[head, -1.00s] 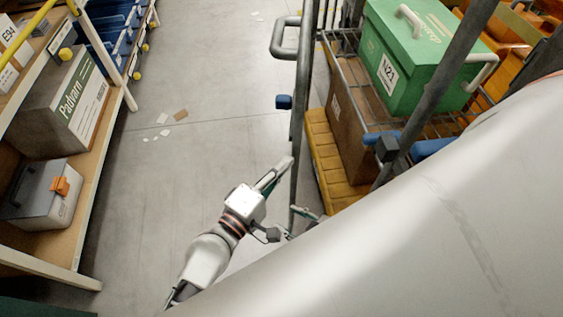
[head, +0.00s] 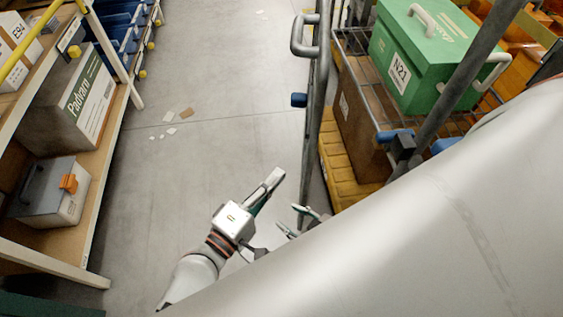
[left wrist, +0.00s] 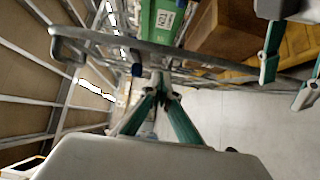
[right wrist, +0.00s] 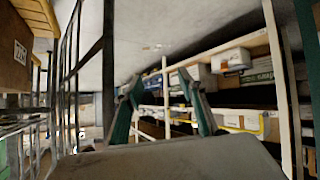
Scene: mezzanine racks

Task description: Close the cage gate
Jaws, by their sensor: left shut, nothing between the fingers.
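The cage gate (head: 317,110) is a grey tube frame, seen nearly edge-on in the head view, with a looped handle (head: 298,40) and a blue fitting (head: 299,99). Its bar (left wrist: 150,45) crosses the top of the left wrist view. My left gripper (head: 276,177) is shut and empty, left of the gate's lower end with a small gap in the head view. My right gripper (head: 302,222) is partly hidden behind my arm, near the gate's bottom end. Its fingers (right wrist: 162,90) stand apart and empty in the right wrist view. Whether either touches the gate is unclear.
Behind the gate are a green N21 box (head: 405,70), a brown box (head: 362,120) and a yellow pallet (head: 345,170). A grey post (head: 455,90) stands at right. Shelving (head: 110,150) with boxes lines the left. The aisle floor (head: 210,80) between is clear except paper scraps.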

